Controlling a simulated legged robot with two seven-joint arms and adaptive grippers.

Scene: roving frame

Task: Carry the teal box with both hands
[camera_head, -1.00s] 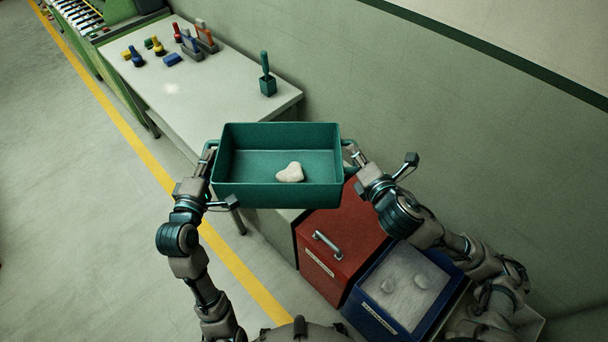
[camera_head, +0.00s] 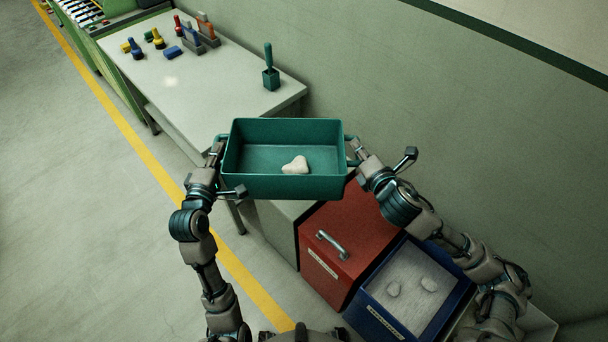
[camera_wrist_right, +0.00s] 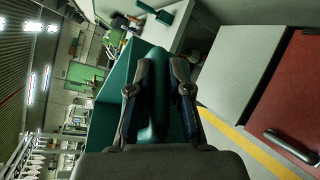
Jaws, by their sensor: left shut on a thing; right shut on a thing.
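The teal box (camera_head: 284,187) is an open-topped tray with a handle at each side, held up in front of me in the head view. A pale, heart-shaped lump (camera_head: 295,166) lies inside it. My left gripper (camera_head: 216,150) is shut at the left handle. My right gripper (camera_head: 354,150) is shut at the right handle. In the right wrist view, the right fingers (camera_wrist_right: 158,92) close around the teal handle (camera_wrist_right: 160,110). The left fingertips are small and partly hidden in the head view.
A light workbench (camera_head: 200,100) along the wall holds tools and a teal scoop in a holder (camera_head: 270,75). A red bin (camera_head: 335,255) and a blue bin (camera_head: 372,318) with pale lumps stand at lower right. Floor is open left of the yellow line (camera_head: 150,160).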

